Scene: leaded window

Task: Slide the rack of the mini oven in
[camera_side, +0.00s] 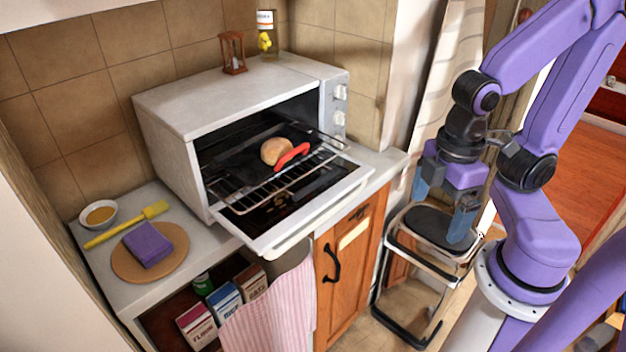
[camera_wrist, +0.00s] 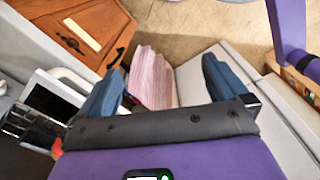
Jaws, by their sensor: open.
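The white mini oven (camera_side: 225,105) stands on the counter with its door (camera_side: 345,195) folded down. Its wire rack (camera_side: 285,180) is pulled part of the way out over the open door. A bun (camera_side: 276,150) and a red piece (camera_side: 292,156) sit at the rack. My gripper (camera_side: 443,215) is to the right of the oven, apart from it, with its blue fingers spread and nothing between them. In the wrist view my gripper (camera_wrist: 165,88) shows both fingers wide apart, and part of the rack (camera_wrist: 20,120) and the oven door (camera_wrist: 55,95) are at the left edge.
A wooden cabinet (camera_side: 350,245) and pink towel (camera_side: 275,310) are below the counter. A folding step stool (camera_side: 430,245) is below my gripper. An hourglass (camera_side: 232,52) and a bottle stand on the oven. A board (camera_side: 150,252) with a purple sponge lies left.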

